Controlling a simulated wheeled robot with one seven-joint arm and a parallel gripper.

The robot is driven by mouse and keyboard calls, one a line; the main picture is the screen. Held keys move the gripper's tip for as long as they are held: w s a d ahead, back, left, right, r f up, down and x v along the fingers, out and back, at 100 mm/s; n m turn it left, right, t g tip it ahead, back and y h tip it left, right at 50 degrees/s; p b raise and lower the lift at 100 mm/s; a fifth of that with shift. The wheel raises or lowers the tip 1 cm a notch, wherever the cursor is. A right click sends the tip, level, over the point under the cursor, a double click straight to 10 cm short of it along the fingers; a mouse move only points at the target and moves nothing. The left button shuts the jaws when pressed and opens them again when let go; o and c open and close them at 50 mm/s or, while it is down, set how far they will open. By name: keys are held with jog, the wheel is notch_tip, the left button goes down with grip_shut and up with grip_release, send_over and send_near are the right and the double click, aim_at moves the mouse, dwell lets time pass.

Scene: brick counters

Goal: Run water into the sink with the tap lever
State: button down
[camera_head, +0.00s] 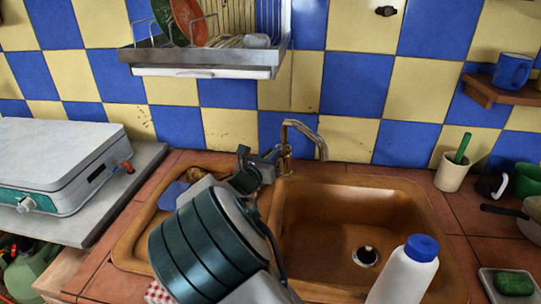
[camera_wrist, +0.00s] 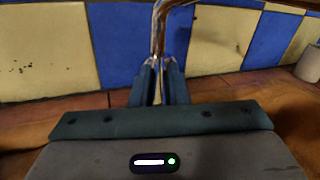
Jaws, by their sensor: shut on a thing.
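The brass-coloured tap (camera_head: 311,134) stands at the back rim of the brown sink (camera_head: 400,187), its spout curving over the basin. No stream shows below the spout. My gripper (camera_head: 277,153) reaches the tap's base from the left and is shut on the tap lever. The wrist view shows the two fingertips (camera_wrist: 160,66) close together around a thin metal part of the tap (camera_wrist: 158,32). The fingers hide most of the lever. The basin's drain (camera_head: 366,256) is visible.
A white bottle with a blue cap (camera_head: 406,277) stands in front of the sink. A dish rack (camera_head: 200,58) hangs above on the left. A white stove (camera_head: 60,150) is at left. A cream cup (camera_head: 452,171) stands right of the sink. A shelf (camera_head: 500,93) juts out at right.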

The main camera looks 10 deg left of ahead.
aim_at(272, 152)
jog(key=shift+r, duration=0.15)
jog(key=r+p, duration=0.1)
jog(key=p, duration=0.1)
jog(key=g+p, duration=0.1)
jog(key=p, duration=0.1)
jog(key=shift+w+d+r, duration=0.1)
jog(key=shift+w+r, duration=0.05)
jog(key=shift+r, duration=0.2)
jog(key=p, duration=0.1)
jog(key=r+g+p, duration=0.1)
jog(key=p, duration=0.1)
jog(key=shift+w+y, duration=0.25)
jog(key=shift+y, duration=0.15)
jog(key=g+p, duration=0.1)
jog(key=p, duration=0.2)
jog(key=w+r+g+p, duration=0.1)
jog(key=p, duration=0.2)
jog(key=shift+d+r+g+y+p, duration=0.15)
jog(key=shift+d+g+y+p, duration=0.05)
jog(key=shift+g+y+p, duration=0.1)
jog(key=shift+w+r+g+p, duration=0.1)
jog(key=shift+w+g+p, duration=0.15)
jog(key=shift+p, duration=0.9)
jog(key=shift+g+p, duration=0.25)
jog(key=shift+p, duration=0.15)
jog(key=c, duration=1.4)
grip_release()
